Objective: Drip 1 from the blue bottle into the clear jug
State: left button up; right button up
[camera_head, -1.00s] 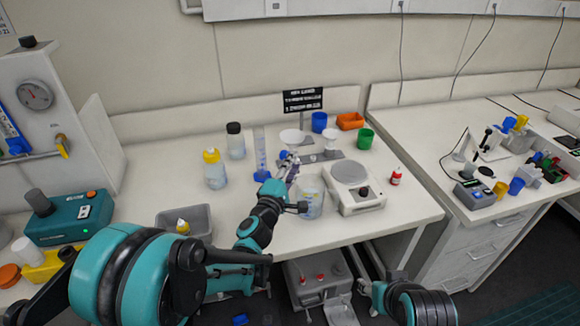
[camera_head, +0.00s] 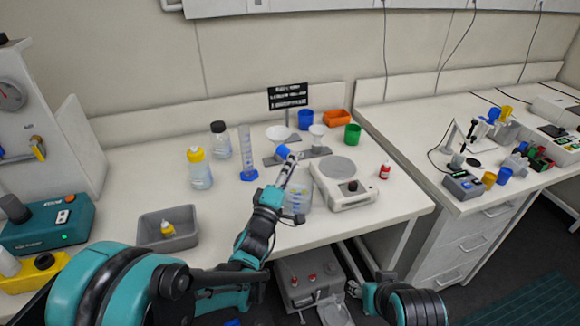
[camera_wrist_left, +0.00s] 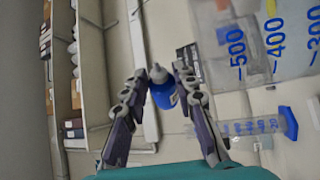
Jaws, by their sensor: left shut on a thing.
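The blue bottle (camera_head: 283,152) is held between the fingers of my left gripper (camera_head: 290,160), above the back rim of the clear jug. In the left wrist view the blue bottle (camera_wrist_left: 162,90) lies on its side between both fingers (camera_wrist_left: 158,88), its grey nozzle pointing toward the picture's top. The clear jug (camera_head: 298,198) stands upright on the bench, partly hidden by my left gripper and forearm. Its wall with blue graduations fills the upper right of the left wrist view (camera_wrist_left: 265,45). No drop is visible.
A white balance (camera_head: 345,190) stands right of the jug, and a red bottle (camera_head: 384,171) beyond it. A graduated cylinder (camera_head: 247,155) and a yellow-capped bottle (camera_head: 200,170) stand left. Funnels and cups stand behind.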

dwell(0.4)
pick_arm(q)
jog(key=m+h, duration=0.1)
jog(key=m, duration=0.1)
jog(key=m+h+b, duration=0.1)
jog(key=m, duration=0.1)
jog(key=shift+r, duration=0.3)
jog(key=shift+t, duration=0.3)
dwell(0.5)
jog(key=n+y+p, duration=0.1)
jog(key=n, duration=0.1)
jog(key=r+n+y, duration=0.1)
jog(key=n, duration=0.1)
jog(key=shift+p, duration=0.4)
